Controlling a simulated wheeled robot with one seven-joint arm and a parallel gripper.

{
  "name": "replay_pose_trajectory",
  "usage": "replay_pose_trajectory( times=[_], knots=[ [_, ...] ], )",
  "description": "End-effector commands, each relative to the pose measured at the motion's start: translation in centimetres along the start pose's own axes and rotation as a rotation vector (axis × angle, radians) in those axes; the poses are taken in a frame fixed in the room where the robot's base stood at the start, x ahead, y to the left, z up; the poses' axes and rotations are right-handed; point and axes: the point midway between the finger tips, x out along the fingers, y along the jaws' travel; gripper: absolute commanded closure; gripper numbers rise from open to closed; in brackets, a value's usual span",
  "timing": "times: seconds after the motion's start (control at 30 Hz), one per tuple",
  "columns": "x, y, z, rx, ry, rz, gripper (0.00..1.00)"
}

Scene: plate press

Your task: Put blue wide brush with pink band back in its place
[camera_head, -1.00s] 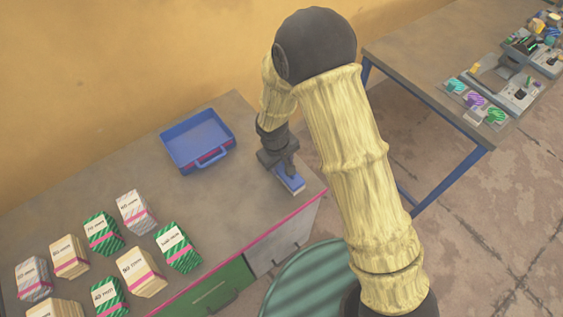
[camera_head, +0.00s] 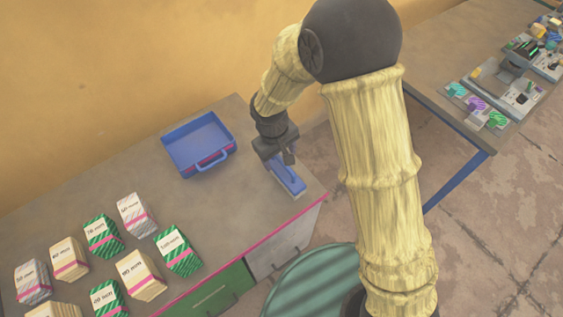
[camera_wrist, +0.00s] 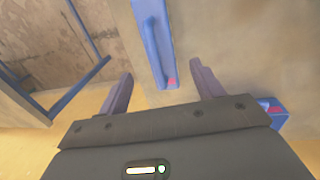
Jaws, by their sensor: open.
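The blue wide brush (camera_head: 288,178) lies on the worktable near its right end, close to the pink-edged front. In the wrist view the brush (camera_wrist: 152,40) is a long blue piece with a raised handle and a small pink mark at its near end. My gripper (camera_head: 282,157) is just above the brush's far end. In the wrist view its two fingers (camera_wrist: 161,76) are spread apart, with the brush's near end between them in the picture. The fingers appear clear of the brush, with nothing held.
A blue open tray (camera_head: 172,158) with a handle and pink band stands left of my gripper. Several labelled, banded stacks (camera_head: 132,214) stand at the table's left. A green ribbed drum (camera_head: 310,285) stands in front. Another table (camera_head: 430,95) at the right holds several small items.

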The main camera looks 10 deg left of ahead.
Motion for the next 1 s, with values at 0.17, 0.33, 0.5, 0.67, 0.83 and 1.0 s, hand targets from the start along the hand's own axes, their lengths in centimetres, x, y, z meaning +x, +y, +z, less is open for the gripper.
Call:
replay_pose_trajectory(
  times=[0.17,0.33,0.5,0.67,0.83,1.0],
  knots=[
    [-3.3,0.0,-0.1,0.000,0.004,0.000,0.33],
    [-4.7,0.0,0.0,-0.001,0.002,0.001,0.33],
    [-4.8,0.0,0.0,-0.001,0.000,0.000,0.33],
    [-4.8,0.0,0.0,-0.001,0.000,0.000,0.33],
    [-4.8,0.0,0.0,-0.001,0.000,0.000,0.33],
    [-4.7,0.0,0.0,-0.001,0.000,0.000,0.33]
  ],
)
